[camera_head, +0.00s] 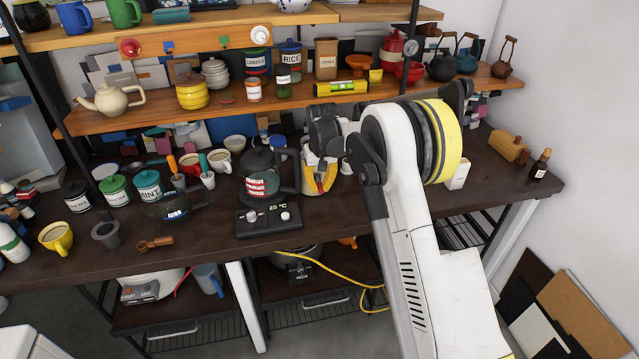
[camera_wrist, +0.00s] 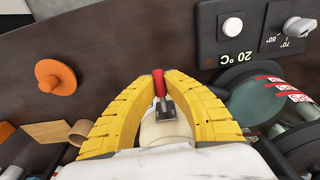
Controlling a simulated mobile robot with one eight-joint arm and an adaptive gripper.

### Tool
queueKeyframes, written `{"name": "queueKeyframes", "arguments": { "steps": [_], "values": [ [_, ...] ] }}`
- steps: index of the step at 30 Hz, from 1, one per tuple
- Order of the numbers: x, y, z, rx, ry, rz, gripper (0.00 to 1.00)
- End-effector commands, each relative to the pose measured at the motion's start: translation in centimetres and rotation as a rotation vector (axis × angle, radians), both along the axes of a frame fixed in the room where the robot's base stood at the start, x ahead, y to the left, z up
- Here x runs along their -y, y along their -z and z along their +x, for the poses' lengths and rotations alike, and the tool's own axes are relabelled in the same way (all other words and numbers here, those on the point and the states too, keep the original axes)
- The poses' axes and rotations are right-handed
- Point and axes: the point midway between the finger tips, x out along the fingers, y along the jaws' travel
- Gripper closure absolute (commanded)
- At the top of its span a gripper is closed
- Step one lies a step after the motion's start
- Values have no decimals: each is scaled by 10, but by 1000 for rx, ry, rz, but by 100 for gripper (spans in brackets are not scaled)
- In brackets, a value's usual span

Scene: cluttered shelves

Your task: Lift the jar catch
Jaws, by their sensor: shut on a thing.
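My gripper (camera_wrist: 158,76) has two yellow ribbed fingers, and their tips are shut on the red-tipped jar catch (camera_wrist: 159,86) in the wrist view. The catch's metal part (camera_wrist: 166,108) lies just below the red tip, against a cream-coloured jar (camera_wrist: 153,131). Most of the jar is hidden by my fingers and the white gripper body. In the head view my gripper (camera_head: 320,190) points down at the worktop, right of the dark kettle (camera_head: 257,172).
The kettle stands close beside my gripper, behind a control base (camera_head: 269,220) with a display and knobs. Shelves (camera_head: 220,112) with pots and jars hang above. The worktop's right part is clearer.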

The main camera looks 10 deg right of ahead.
Motion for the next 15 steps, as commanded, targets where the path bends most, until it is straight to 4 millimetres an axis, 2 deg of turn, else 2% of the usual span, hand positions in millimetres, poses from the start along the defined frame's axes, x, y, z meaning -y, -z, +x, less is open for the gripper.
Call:
{"name": "queueKeyframes", "arguments": {
  "steps": [6,15],
  "values": [
    [0,-7,0,-162,0,0,100],
    [0,-11,-1,-295,0,0,100]
  ]
}}
